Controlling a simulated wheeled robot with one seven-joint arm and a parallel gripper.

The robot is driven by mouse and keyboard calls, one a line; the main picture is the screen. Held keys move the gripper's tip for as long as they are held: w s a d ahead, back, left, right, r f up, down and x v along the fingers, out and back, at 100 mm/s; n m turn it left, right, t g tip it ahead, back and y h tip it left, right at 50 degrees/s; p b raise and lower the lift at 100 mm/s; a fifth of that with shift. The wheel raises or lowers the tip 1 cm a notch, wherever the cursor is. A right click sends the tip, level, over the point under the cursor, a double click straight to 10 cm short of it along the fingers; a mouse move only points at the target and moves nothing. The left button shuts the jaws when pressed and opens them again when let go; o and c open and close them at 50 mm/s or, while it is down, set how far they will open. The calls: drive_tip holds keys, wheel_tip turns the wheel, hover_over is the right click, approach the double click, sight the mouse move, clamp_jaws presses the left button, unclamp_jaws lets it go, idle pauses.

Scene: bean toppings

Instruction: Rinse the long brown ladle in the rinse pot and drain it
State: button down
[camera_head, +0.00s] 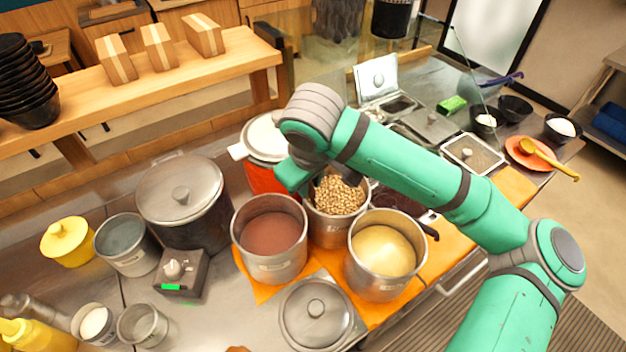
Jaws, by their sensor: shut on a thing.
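My gripper (310,182) is over the left rim of the steel pot of beans (340,195). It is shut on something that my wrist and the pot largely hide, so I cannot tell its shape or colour. No long brown ladle can be made out clearly. A steel pot with grey, watery contents (124,238) stands at the left, beside the big lidded pot, well away from my gripper; it looks like the rinse pot. A yellow-brown ladle (550,158) lies on an orange plate at the far right.
Pots of reddish-brown (270,230) and yellow (383,250) contents flank the bean pot closely. A loose lid (316,310) lies in front. A glass panel rises behind.

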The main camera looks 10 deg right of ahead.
drive_tip(key=shift+s+a+f, duration=0.1)
drive_tip(key=shift+a, duration=0.15)
drive_tip(key=c, duration=1.5)
unclamp_jaws()
drive_tip(key=shift+s+a+r, duration=0.15)
drive_tip(key=shift+a+r, duration=0.35)
drive_tip(key=shift+r, duration=1.6)
drive_tip(key=shift+s+a+r, duration=0.15)
drive_tip(key=shift+a+r, duration=0.3)
drive_tip(key=shift+r, duration=1.7)
drive_tip(key=shift+s+a+r, duration=0.15)
drive_tip(key=shift+a+r, duration=0.35)
drive_tip(key=shift+r, duration=1.6)
